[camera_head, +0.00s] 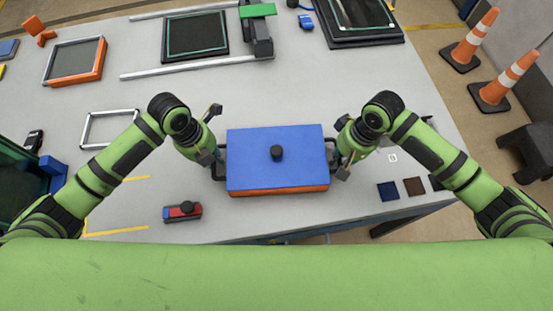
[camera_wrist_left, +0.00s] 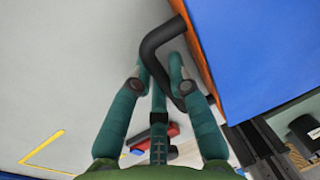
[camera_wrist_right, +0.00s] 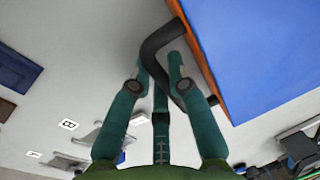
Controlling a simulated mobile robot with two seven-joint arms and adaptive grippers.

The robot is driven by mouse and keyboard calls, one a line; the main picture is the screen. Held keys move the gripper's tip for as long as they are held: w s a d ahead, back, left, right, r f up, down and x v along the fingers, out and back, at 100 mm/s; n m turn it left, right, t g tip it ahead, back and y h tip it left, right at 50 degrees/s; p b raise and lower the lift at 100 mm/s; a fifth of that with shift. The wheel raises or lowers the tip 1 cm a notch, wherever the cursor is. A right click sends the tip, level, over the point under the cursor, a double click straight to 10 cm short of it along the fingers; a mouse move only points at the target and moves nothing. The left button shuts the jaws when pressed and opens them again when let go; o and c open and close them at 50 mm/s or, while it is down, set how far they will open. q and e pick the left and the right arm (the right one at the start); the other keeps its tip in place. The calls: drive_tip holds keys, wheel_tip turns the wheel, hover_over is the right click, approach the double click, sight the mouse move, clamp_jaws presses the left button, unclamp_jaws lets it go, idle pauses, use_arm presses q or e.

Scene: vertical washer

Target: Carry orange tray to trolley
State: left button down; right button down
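The orange tray (camera_head: 290,192) is at the front middle of the grey table, with a blue top and a black knob on it. I cannot tell whether it rests on the table. Its orange side also shows in the left wrist view (camera_wrist_left: 196,45) and right wrist view (camera_wrist_right: 200,50). A black bar handle is on each short side. My left gripper (camera_head: 213,162) has its fingers closed around the left handle (camera_wrist_left: 160,36). My right gripper (camera_head: 340,165) has its fingers closed around the right handle (camera_wrist_right: 160,38). I cannot make out a trolley.
A red and blue device (camera_head: 182,212) lies at the front left of the table (camera_head: 300,90). Dark blue and brown squares (camera_head: 413,186) lie at the front right. An orange-rimmed frame (camera_head: 78,62) and a black panel (camera_head: 195,35) stand further back. Traffic cones (camera_head: 507,78) stand on the floor at right.

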use_arm(q)
drive_tip(key=shift+r, duration=0.15)
use_arm(e)
drive_tip(key=shift+r, duration=0.15)
